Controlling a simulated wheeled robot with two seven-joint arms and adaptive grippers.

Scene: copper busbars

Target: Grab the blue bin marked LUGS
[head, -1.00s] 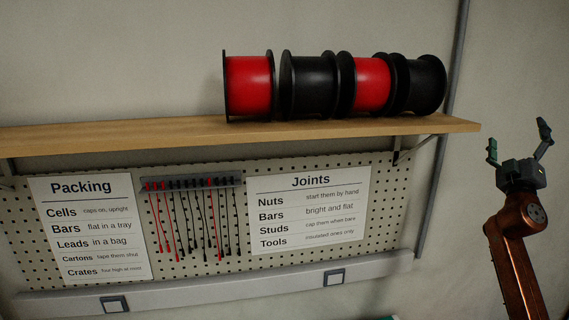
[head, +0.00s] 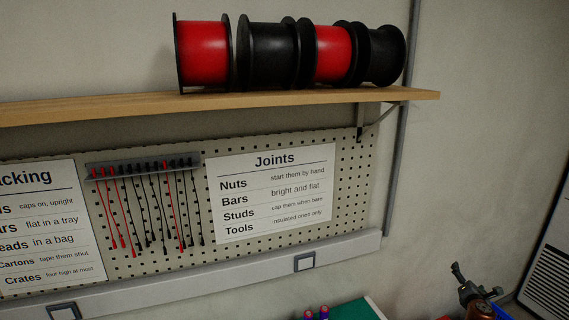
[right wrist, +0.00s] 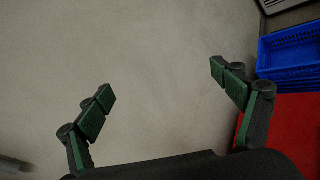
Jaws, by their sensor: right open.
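My right gripper (head: 477,281) is low at the right in the head view, small and partly cut off by the bottom edge. In the right wrist view the right gripper (right wrist: 161,82) has its green-padded fingers wide apart, with nothing between them. A blue slatted bin or crate (right wrist: 291,48) is at the right edge there, beyond the right finger and apart from it. No LUGS marking can be read on it. A sliver of something blue (head: 501,313) shows beside the gripper in the head view. My left gripper is in neither view.
A wooden shelf (head: 270,98) carries red and black spools (head: 270,52) above a pegboard (head: 352,185) with signs and hanging leads. A green surface (head: 352,309) shows at the bottom. A red surface (right wrist: 292,125) lies by the blue bin. A vented grey unit (head: 550,265) stands far right.

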